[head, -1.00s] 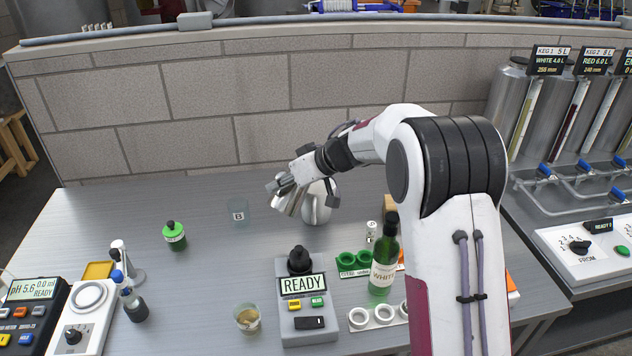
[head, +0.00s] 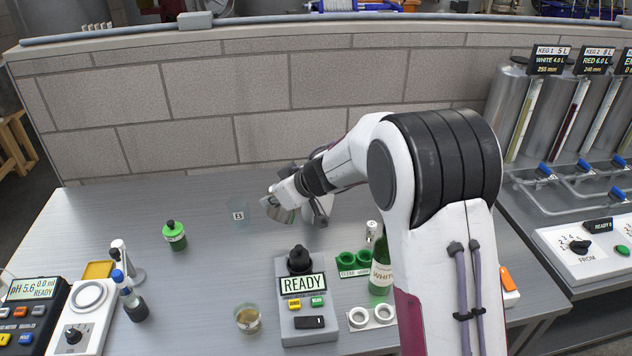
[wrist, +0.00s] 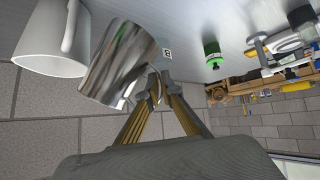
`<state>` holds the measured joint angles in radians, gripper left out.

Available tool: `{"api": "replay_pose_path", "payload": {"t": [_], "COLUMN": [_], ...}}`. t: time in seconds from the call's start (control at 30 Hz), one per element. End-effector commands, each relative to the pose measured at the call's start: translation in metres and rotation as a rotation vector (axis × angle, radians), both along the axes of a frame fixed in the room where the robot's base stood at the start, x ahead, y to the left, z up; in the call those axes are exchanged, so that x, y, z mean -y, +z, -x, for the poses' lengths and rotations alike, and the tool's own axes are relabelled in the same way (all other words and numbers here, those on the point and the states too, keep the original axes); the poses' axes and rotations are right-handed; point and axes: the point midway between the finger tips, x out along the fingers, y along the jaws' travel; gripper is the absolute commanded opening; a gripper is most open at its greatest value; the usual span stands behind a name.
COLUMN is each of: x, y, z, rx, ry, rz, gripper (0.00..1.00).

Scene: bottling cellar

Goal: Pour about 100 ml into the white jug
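My gripper (wrist: 165,95) is shut on a shiny steel jug (wrist: 122,65), with the fingers at its handle side. The steel jug is held tilted close beside the white jug (wrist: 50,45), which stands upright with its handle toward the steel jug. In the head view the steel jug (head: 280,213) shows below my gripper (head: 284,196), and the white jug (head: 319,212) is partly hidden behind my wrist. No stream of liquid is visible, and I cannot see the level inside either jug.
A clear beaker marked B (head: 238,214) stands just left. A green bottle (head: 174,236) is farther left. The block wall (head: 200,120) runs behind.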

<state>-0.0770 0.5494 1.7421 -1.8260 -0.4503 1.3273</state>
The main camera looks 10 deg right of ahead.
Motion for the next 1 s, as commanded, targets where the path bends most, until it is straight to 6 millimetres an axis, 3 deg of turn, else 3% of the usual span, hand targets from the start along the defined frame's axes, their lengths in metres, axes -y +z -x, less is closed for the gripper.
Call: {"api": "replay_pose_path", "payload": {"t": [1.0], "x": [-0.011], "y": [-0.03], "z": [0.009], "rx": [0.077], "ry": [-0.001], "rz": [0.098], "gripper": [0.0]}}
